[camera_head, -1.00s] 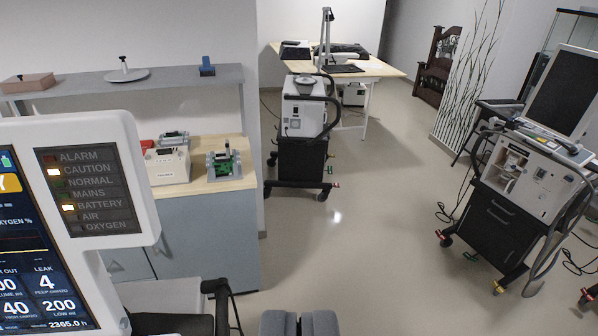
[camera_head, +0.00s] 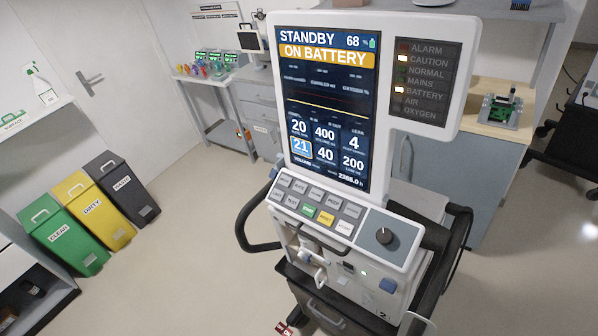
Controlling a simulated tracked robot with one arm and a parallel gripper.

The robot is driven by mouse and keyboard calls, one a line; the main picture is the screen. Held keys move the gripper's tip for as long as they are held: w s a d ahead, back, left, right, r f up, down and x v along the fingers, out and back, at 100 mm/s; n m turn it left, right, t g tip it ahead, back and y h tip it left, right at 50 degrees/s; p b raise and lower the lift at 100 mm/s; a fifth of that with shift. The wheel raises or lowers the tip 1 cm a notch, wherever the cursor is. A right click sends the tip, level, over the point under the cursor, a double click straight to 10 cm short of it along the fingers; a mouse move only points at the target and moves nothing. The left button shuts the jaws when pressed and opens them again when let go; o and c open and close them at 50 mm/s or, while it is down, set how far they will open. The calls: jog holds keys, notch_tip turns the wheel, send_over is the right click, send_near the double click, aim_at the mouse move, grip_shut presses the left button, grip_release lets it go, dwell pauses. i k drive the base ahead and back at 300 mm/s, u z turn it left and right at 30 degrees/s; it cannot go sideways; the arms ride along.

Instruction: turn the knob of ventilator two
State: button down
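A ventilator (camera_head: 408,190) with a white housing and a number 2 on its front stands in the middle of the view. Its screen (camera_head: 325,100) reads STANDBY and ON BATTERY, 68 %, with the value 21 highlighted at lower left. Its dark round knob (camera_head: 384,236) sits on a panel at the right of the button rows (camera_head: 318,207). A light mark shows on the knob. Nothing touches the knob in view. My gripper is not in view.
A status light panel (camera_head: 425,80) shows CAUTION and BATTERY lit. Green, yellow and dark bins (camera_head: 92,212) stand at the left. A bench (camera_head: 530,125) with a green device is behind at right. A black handle loop (camera_head: 250,222) juts from the ventilator's left. Floor is clear between bins and ventilator.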

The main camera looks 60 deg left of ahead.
aim_at(384, 237)
jog(key=u, duration=0.35)
jog(key=k, duration=0.7)
jog(key=u, duration=0.55)
